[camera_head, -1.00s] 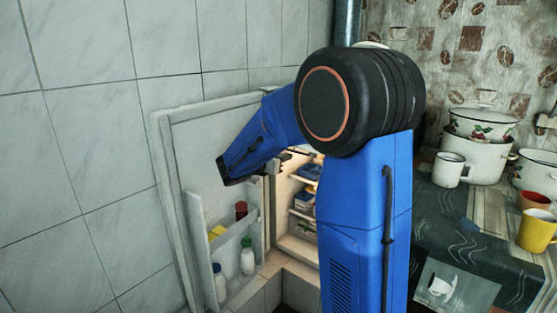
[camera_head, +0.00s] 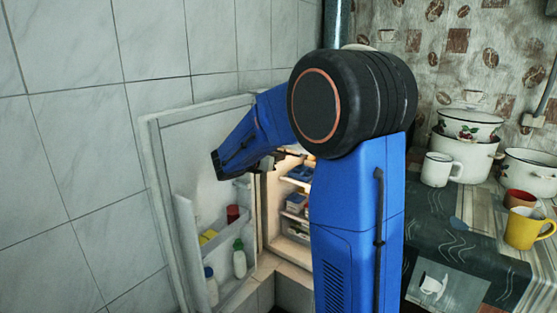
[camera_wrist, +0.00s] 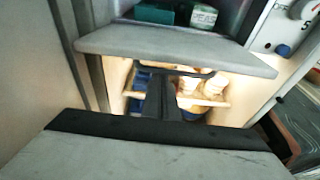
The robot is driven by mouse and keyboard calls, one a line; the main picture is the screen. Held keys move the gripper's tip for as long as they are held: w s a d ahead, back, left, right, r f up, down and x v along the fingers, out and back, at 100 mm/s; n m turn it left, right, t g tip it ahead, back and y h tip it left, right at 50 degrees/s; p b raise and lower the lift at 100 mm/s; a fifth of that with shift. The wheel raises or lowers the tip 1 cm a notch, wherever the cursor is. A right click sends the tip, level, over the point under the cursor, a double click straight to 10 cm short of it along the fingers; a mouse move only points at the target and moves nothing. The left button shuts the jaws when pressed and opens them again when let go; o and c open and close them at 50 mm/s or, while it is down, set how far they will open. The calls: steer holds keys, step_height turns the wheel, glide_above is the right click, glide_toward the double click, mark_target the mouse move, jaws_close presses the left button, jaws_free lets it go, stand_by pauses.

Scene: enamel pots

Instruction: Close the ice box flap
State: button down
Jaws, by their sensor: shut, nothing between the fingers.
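The ice box flap (camera_wrist: 175,50) is a pale grey panel in the wrist view. It stands open, lying about level below the ice box opening, where a green box (camera_wrist: 152,14) and a white box (camera_wrist: 203,17) show. My gripper (camera_wrist: 163,78) is shut and empty; its dark fingers are just below the flap's near edge in the picture. I cannot tell whether they touch it. In the head view my gripper (camera_head: 272,161) reaches into the open fridge (camera_head: 280,215), and my arm hides the ice box and flap.
The fridge door (camera_head: 160,170) stands open at left, with bottles (camera_head: 239,258) in its rack. Lit shelves (camera_wrist: 205,98) with food lie below the flap. At right, a table (camera_head: 425,240) holds pots (camera_head: 465,158), a white mug (camera_head: 437,169) and a yellow cup (camera_head: 525,228).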

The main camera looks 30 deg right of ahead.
steer(key=shift+r, duration=0.2)
steer(key=shift+a+r+g+y, duration=0.2)
steer(key=shift+r+g+y, duration=0.1)
steer(key=shift+r+y, duration=0.65)
steer(key=r+y, duration=0.1)
steer(key=r, duration=0.1)
steer(key=r+g+y, duration=0.1)
steer(key=r+y, duration=0.3)
steer(key=shift+w+d+r+g, duration=0.1)
steer(key=shift+d+r+g, duration=0.3)
steer(key=d+r+y, duration=0.1)
steer(key=d+r+g+y, duration=0.1)
steer(key=r+y, duration=0.1)
steer(key=w+d+r+y, duration=0.1)
steer(key=shift+r+g, duration=0.3)
steer(key=shift+r, duration=0.1)
steer(key=shift+w+d+r+y, duration=0.2)
steer(key=shift+d+r+y, duration=0.2)
steer(key=shift+y, duration=0.15)
steer(key=shift+w+d+r, duration=0.15)
steer(key=shift+d+r, duration=0.3)
steer(key=shift+r, duration=0.15)
